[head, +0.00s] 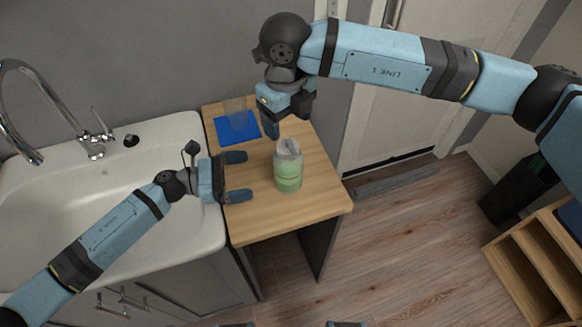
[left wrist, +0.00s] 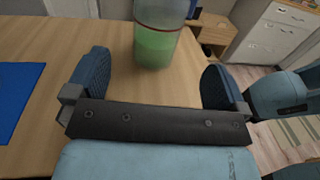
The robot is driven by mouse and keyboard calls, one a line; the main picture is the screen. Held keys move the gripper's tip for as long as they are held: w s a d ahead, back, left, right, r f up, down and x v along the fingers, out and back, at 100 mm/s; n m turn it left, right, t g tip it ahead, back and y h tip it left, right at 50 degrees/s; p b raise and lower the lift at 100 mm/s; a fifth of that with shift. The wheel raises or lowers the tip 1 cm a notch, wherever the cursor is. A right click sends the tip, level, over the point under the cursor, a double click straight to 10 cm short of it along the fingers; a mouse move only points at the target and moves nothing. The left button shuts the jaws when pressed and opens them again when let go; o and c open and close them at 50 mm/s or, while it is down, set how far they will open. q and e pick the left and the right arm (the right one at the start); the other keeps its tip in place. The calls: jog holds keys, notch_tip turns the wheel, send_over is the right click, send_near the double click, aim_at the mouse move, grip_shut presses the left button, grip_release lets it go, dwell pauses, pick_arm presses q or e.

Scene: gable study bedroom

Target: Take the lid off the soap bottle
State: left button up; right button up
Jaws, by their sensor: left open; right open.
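The soap bottle (head: 287,173) stands upright on the wooden counter, with pale green contents. Its whitish lid (head: 288,147) sits on top in the head view. The bottle's lower part (left wrist: 156,45) shows ahead of the fingers in the left wrist view; its top is cut off there. My left gripper (head: 240,176) is open just left of the bottle, its fingers pointing at it and not around it. It also shows open and empty in the left wrist view (left wrist: 158,85). My right gripper (head: 286,127) is open above and behind the bottle, fingers pointing down, apart from the lid.
A white sink (head: 90,180) with a tall tap (head: 40,100) adjoins on the left. The wooden counter (head: 315,200) is bare in front and right of the bottle.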

aim_at(288, 146)
pick_arm(q)
jog(key=d, duration=0.3)
jog(key=w+d, duration=0.1)
jog(key=d, duration=0.3)
jog(key=w+d, duration=0.1)
jog(key=d, duration=0.3)
jog(key=shift+w, duration=0.1)
pick_arm(e)
jog(key=shift+d, duration=0.1)
pick_arm(q)
jog(key=c, duration=1.7)
pick_arm(e)
jog(key=m, duration=0.3)
jog(key=shift+m, duration=0.3)
jog(key=m, duration=0.9)
jog(key=shift+f+m, duration=0.1)
jog(key=shift+m, duration=0.3)
jog(key=shift+f, duration=3.95)
